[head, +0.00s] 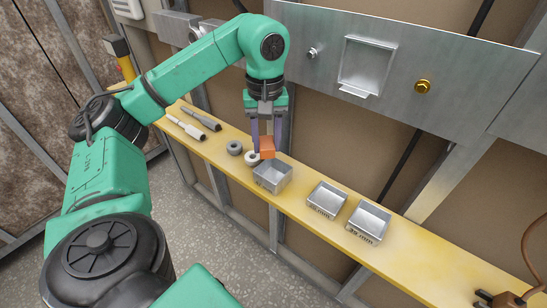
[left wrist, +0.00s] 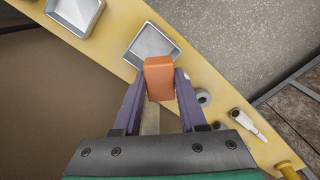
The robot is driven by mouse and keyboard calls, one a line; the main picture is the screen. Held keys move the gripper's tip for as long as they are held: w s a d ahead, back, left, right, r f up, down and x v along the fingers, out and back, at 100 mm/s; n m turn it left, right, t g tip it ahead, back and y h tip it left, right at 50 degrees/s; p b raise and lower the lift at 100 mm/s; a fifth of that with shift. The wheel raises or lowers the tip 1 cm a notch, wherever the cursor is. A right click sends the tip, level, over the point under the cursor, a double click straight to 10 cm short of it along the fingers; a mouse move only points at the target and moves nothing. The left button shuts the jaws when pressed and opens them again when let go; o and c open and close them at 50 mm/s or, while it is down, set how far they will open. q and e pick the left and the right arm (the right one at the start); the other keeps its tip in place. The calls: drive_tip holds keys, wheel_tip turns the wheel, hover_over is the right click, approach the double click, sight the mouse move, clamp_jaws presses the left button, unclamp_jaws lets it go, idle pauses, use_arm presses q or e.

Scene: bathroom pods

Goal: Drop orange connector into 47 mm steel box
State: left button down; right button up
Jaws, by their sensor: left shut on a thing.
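My left gripper (head: 267,138) is shut on the orange connector (head: 267,147), a small block held between two purple fingers. The connector is above the shelf, by the back edge of the leftmost and largest steel box (head: 272,180). That box is open-topped and looks empty; its label is too small to read surely. In the left wrist view the connector (left wrist: 159,78) overlaps the near corner of this box (left wrist: 150,42).
A white ring (head: 252,158), a grey ring (head: 234,147) and two grey-and-white tools (head: 186,125) (head: 201,119) lie to the left. A metal panel (head: 440,75) is behind.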

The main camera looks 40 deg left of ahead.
use_arm(q)
drive_tip(key=shift+c, duration=1.9)
unclamp_jaws()
wheel_tip(320, 180, up, 5)
drive_tip(key=shift+f+p, duration=0.2)
drive_tip(key=shift+p, duration=0.95)
wheel_tip(320, 180, up, 10)
drive_tip(key=p, duration=0.8)
